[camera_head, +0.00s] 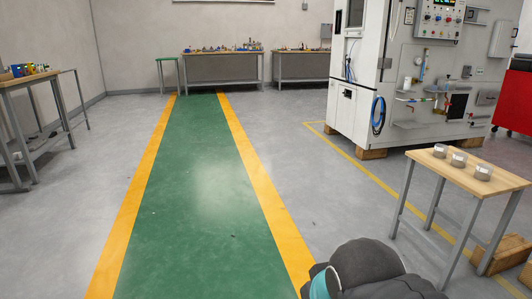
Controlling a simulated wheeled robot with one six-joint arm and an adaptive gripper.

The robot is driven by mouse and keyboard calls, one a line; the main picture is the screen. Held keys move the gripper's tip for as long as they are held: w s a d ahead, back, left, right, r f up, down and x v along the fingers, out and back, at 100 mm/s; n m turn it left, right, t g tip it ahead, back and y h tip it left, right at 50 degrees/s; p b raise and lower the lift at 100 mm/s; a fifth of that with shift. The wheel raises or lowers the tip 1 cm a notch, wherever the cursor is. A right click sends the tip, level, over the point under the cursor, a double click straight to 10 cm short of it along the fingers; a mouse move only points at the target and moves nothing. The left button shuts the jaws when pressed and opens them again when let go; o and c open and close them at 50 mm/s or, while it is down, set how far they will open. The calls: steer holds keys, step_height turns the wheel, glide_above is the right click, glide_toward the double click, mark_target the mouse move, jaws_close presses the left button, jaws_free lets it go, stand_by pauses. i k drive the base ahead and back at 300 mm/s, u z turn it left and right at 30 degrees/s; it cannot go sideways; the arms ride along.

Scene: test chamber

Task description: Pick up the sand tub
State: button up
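Three small round grey tubs stand in a row on a wooden-topped table (450,164) at the right: a left tub (440,151), a middle tub (459,159) and a right tub (483,172). They look alike with pale tops, and I cannot tell which one holds sand. Part of my own dark arm with a teal band shows at the bottom edge, left of and nearer than the table. My gripper is not in view.
A large white machine (395,85) stands behind the table, with a red cabinet (515,100) at right. Wooden blocks (502,252) lie by the table's legs. Workbenches (222,68) line the back; another (28,78) is at left. The green walkway (195,200) is clear.

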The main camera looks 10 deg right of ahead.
mark_target(483, 172)
steer(key=i, duration=1.85)
steer(key=z, duration=0.65)
steer(key=i, duration=1.15)
steer(key=z, duration=1.75)
steer(key=i, duration=0.75)
steer(key=z, duration=0.6)
